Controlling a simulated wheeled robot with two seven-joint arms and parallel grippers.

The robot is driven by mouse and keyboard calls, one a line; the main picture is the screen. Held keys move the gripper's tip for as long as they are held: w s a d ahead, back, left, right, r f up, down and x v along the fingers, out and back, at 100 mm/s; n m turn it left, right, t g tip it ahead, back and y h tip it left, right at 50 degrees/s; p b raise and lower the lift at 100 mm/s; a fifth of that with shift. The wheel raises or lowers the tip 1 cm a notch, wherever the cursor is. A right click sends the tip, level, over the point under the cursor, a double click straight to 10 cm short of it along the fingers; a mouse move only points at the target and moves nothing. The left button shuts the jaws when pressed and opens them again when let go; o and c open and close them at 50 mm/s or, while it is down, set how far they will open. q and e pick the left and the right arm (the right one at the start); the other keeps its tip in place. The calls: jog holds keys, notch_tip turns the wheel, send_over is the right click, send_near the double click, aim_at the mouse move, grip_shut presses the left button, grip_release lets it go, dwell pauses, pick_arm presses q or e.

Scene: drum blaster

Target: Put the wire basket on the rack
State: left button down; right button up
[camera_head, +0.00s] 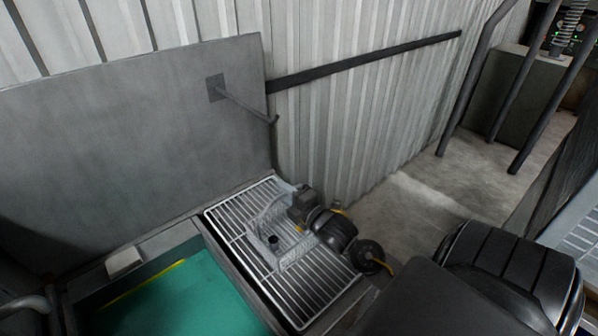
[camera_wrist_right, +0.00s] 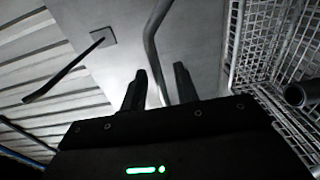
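The wire basket (camera_head: 290,250) is a small light mesh box with a dark round part (camera_head: 273,242) in it. In the head view it appears to rest on the white wire rack (camera_head: 238,248). Its mesh fills the right side of the right wrist view (camera_wrist_right: 262,50). My right gripper (camera_head: 294,204) is at the basket's far right side, its arm hiding part of the basket and rack. In the right wrist view its two fingers (camera_wrist_right: 162,84) stand apart with no basket mesh between them; a grey bent tube shows beyond. My left gripper is not in view.
A tank of teal liquid (camera_head: 185,298) lies left of the rack. A grey panel (camera_head: 130,140) stands behind, with a hook arm (camera_head: 245,105) sticking out above the rack. A corrugated wall (camera_head: 350,120) borders the back. Bare floor (camera_head: 415,200) lies to the right.

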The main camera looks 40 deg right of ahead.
jog(key=s+b, duration=0.3)
jog(key=s, duration=0.7)
jog(key=shift+s, duration=0.35)
jog(key=shift+w, duration=0.1)
